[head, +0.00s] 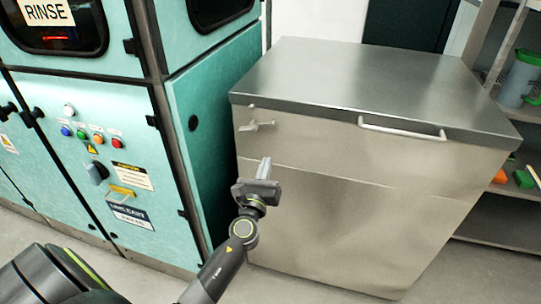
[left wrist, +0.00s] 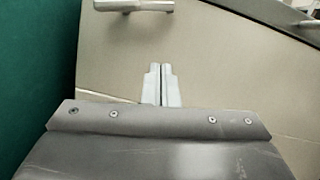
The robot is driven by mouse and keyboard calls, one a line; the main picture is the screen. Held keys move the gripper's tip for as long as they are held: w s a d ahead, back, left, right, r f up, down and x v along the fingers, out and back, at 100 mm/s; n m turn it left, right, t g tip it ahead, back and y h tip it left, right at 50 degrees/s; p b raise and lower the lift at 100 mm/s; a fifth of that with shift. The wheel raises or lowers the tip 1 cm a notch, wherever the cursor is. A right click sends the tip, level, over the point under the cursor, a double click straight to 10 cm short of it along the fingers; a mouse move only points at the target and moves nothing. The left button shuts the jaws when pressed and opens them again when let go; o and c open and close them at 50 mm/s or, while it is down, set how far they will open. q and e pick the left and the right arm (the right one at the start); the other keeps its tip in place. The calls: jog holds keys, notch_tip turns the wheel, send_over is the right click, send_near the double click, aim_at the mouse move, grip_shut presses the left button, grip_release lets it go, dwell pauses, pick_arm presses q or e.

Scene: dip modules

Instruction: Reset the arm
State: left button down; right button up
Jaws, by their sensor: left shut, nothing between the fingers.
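My left arm comes in from the bottom left of the head view. Its gripper (head: 265,167) is in front of the left part of a metal cabinet's front, below a small latch. Its two fingers are together with nothing between them. In the left wrist view the fingertips (left wrist: 160,68) show side by side, pointing at the cabinet's front panel. Whether they touch the panel I cannot tell. My right gripper is not in either view.
The steel cabinet (head: 340,210) has a flat lid (head: 350,75), a bar handle (head: 402,128) and a latch (head: 257,125). A teal rinse machine (head: 205,130) stands close on the left. Shelves (head: 500,220) with several items stand on the right. Floor (head: 175,288) shows in front.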

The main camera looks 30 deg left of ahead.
pick_arm(q)
jog(key=s+f+n+g+h+p, duration=0.1)
jog(key=s+f+n+g+p, duration=0.3)
jog(key=f, duration=0.7)
jog(key=s+f+n+g+h+b, duration=0.1)
jog(key=s+f+n+g, duration=0.2)
jog(key=s+f+n, duration=0.55)
jog(key=s+f+n+g+p, duration=0.2)
jog(key=s+f+g, duration=0.1)
jog(key=f, duration=0.9)
jog(key=s+f+n+g+h+p, duration=0.1)
jog(key=s+f+n+g, duration=0.2)
jog(key=s, duration=0.8)
jog(key=s+d+f+n+g+h+p, duration=0.1)
jog(key=s+f+n+g, duration=0.2)
jog(key=s+f+n, duration=0.3)
jog(key=s+d+f+n+g+p, duration=0.1)
jog(key=s+f+n, duration=0.4)
jog(key=s, duration=1.1)
jog(key=n+g+p, duration=0.1)
jog(key=n, duration=0.1)
jog(key=shift+s+n+g+h, duration=0.35)
jog(key=shift+s+g+h, duration=0.05)
jog(key=c, duration=2.1)
grip_release()
jog(key=shift+f, duration=0.1)
jog(key=shift+c, duration=0.2)
